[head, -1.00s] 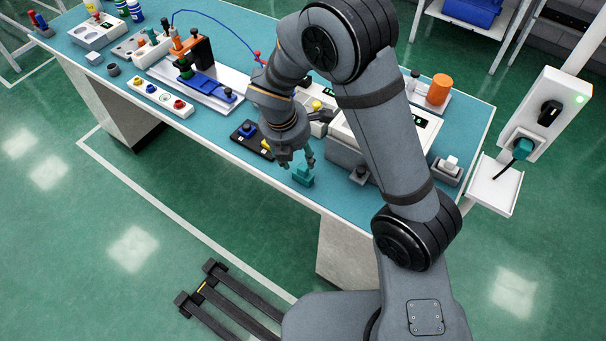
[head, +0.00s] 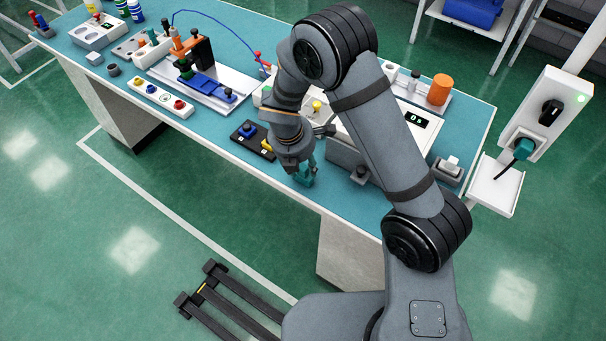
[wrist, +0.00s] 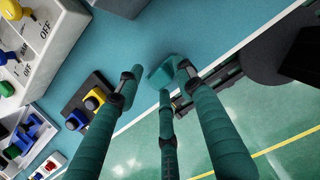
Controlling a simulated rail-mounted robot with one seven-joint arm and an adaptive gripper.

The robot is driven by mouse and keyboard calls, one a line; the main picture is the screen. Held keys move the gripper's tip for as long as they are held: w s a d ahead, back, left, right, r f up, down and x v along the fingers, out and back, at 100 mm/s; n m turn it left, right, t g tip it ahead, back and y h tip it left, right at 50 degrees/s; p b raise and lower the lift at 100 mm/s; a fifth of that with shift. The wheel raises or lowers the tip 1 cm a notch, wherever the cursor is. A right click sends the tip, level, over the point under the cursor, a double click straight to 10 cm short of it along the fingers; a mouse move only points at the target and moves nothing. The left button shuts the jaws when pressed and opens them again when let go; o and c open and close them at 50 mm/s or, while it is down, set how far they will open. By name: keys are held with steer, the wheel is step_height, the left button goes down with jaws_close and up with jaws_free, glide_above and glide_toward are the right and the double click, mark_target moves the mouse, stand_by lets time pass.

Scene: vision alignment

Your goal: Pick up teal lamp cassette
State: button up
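The teal lamp cassette (head: 307,178) is near the front edge of the blue bench top, partly hidden by my gripper in the head view. In the wrist view the cassette (wrist: 160,76) shows beyond and between the fingertips, close to the right one. My gripper (head: 302,170) points down at the cassette. In the wrist view its teal-wrapped fingers (wrist: 153,84) are spread apart. I cannot tell whether any finger touches the cassette.
A black block with blue and yellow knobs (head: 251,139) lies just left of my gripper. A grey-white box with a display (head: 409,140) stands to the right, with a small dark grey block (head: 360,175) before it. The bench's front edge is very close.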

jaws_close()
stand_by(0.6)
